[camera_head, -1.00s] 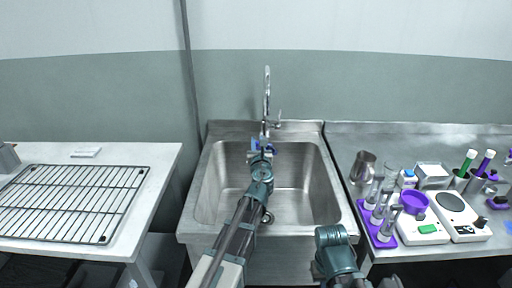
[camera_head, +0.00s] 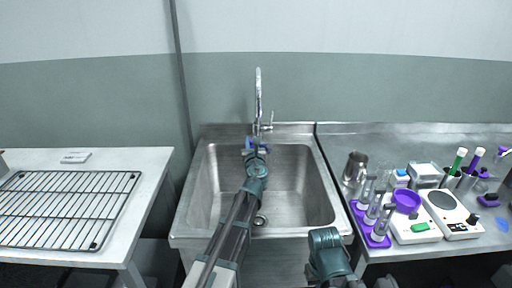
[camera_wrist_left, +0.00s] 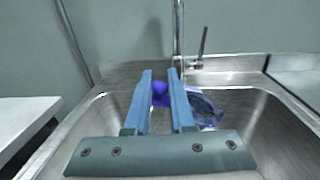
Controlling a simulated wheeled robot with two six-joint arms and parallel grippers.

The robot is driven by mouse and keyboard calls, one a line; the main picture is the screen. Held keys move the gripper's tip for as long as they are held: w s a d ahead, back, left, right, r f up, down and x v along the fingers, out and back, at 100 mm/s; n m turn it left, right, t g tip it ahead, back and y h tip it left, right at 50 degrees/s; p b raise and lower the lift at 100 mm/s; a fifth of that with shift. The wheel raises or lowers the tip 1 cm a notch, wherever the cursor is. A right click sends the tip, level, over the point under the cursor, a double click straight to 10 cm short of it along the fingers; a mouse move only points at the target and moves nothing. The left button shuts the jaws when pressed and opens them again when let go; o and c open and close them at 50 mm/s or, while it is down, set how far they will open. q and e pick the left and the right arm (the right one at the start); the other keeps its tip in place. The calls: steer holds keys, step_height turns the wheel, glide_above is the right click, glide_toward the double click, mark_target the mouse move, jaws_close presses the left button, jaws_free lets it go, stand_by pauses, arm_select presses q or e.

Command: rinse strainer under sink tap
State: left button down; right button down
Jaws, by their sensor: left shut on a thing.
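The strainer (camera_wrist_left: 205,108), with a bluish-purple rim and a see-through middle, hangs over the sink basin in the left wrist view. Its purple grip (camera_wrist_left: 160,92) is between the blue fingers of my left gripper (camera_wrist_left: 160,76), which is shut on it. In the head view my left gripper (camera_head: 250,147) is low in front of the chrome sink tap (camera_head: 258,98), and the strainer is mostly hidden. The tap also shows in the left wrist view (camera_wrist_left: 178,30), just beyond the fingers. Water is not discernible. My right gripper is out of view.
The steel sink (camera_head: 300,180) has raised walls around my left arm. A white table with a wire rack (camera_head: 65,205) stands left. The right steel counter holds a metal jug (camera_head: 355,168), a purple bottle rack (camera_head: 372,232), a purple bowl (camera_head: 407,200) and a scale (camera_head: 450,212).

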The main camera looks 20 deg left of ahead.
arm_select(q)
steer(key=shift+d, duration=0.2)
steer(key=shift+w+d, duration=0.1)
steer(key=shift+d, duration=0.3)
steer(key=shift+a, duration=0.15)
steer(key=shift+a, duration=0.45)
steer(key=shift+d, duration=0.15)
stand_by(0.3)
steer(key=shift+d, duration=0.45)
